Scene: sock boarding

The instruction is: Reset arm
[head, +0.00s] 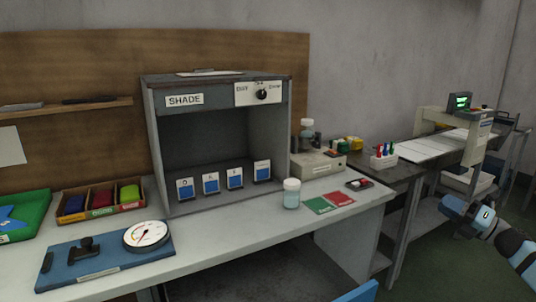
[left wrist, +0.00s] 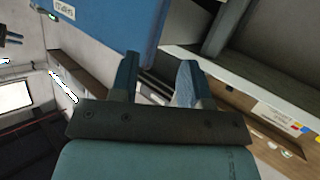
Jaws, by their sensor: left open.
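My right gripper (head: 458,217) is at the right of the head view, blue, over the floor beside the bench and apart from everything on it. Its fingers are small and angled there, so I cannot tell whether it is open. My left gripper (left wrist: 159,82) shows in the left wrist view with two blue fingers apart and nothing between them. A blue labelled panel (left wrist: 105,28) lies beyond the left finger; I cannot tell how far. The left gripper is not clearly visible in the head view.
The grey bench (head: 240,236) carries a shade booth (head: 160,150), a dial gauge on a blue base (head: 110,262), a bin of coloured pieces (head: 127,207), a lidded jar (head: 291,197) and red and green cards (head: 338,199). Open floor (head: 425,262) lies at right.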

